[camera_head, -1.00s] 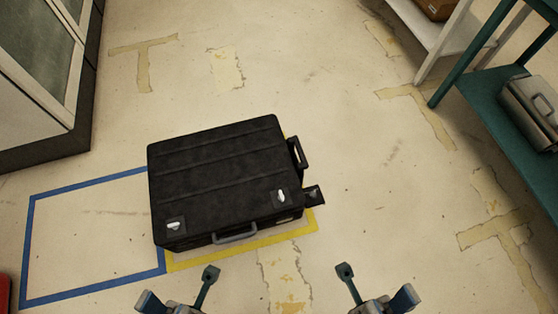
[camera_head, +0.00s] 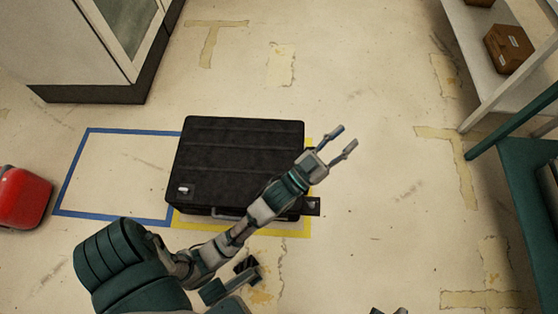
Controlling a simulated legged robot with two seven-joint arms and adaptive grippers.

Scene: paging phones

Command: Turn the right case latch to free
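The black case (camera_head: 240,140) lies flat on the floor, with its handle (camera_head: 228,217) on the near edge. Its left latch (camera_head: 185,189) shows as a pale spot at the near left corner. The right latch is hidden behind my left arm, which crosses the near right part of the case. My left gripper (camera_head: 347,137) is open and empty, its fingers pointing up and right past the case's right side. A small part of what looks like my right gripper (camera_head: 388,311) shows at the bottom edge, too little to tell its state.
Blue tape (camera_head: 88,160) marks a floor area left of the case, and yellow tape (camera_head: 290,232) runs along its near edge. A red case (camera_head: 22,197) stands at the far left. Shelves with a brown box (camera_head: 508,48) stand at right.

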